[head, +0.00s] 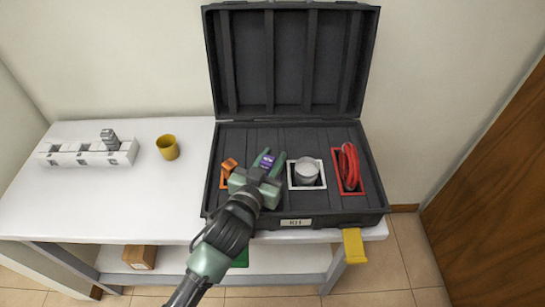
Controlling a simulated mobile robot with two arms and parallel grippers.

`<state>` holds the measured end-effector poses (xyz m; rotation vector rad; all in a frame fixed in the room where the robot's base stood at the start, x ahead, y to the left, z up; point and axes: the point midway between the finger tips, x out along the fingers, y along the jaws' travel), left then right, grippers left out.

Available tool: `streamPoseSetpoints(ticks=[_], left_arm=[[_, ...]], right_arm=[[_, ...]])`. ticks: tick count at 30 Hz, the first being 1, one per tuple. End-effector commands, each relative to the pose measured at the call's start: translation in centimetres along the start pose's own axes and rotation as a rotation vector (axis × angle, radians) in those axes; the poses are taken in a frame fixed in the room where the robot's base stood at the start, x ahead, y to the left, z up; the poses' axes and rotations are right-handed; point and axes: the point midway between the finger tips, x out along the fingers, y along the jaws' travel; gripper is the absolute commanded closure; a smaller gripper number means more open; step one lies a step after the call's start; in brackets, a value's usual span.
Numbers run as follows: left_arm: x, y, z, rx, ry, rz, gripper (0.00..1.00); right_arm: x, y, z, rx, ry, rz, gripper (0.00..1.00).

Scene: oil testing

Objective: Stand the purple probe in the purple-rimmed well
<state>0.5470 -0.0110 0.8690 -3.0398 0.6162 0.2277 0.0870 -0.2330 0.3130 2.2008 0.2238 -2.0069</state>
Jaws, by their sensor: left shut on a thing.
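My left gripper (264,164) reaches over the open black case (375,200) from the front. It is shut on the purple probe (267,160), whose purple part shows between the fingers. The probe is over or in the left half of the case; whether its lower end touches anything is hidden. The purple-rimmed well cannot be made out; the gripper covers part of the case floor. My right gripper is not in view.
The case also holds an orange-rimmed slot with an orange piece (229,164), a white-rimmed slot with a grey-white jar (306,170), and a red coil (349,168). A white block (60,152) with a grey piece (110,139) and a yellow cup (167,147) stand left.

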Motion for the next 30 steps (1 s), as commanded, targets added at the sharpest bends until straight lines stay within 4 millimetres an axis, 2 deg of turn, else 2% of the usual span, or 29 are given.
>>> streamPoseSetpoints(ticks=[26, 27, 30], left_arm=[[0.2, 0.0, 1.2, -0.001, -0.001, 0.0, 1.0], [0.2, 0.0, 1.1, 0.0, 0.0, 0.0, 0.64], [0.2, 0.0, 1.1, 0.0, -0.001, 0.0, 0.64]], right_arm=[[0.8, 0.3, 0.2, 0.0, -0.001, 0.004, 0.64], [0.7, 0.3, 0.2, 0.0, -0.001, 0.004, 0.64], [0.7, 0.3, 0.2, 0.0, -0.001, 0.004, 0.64]])
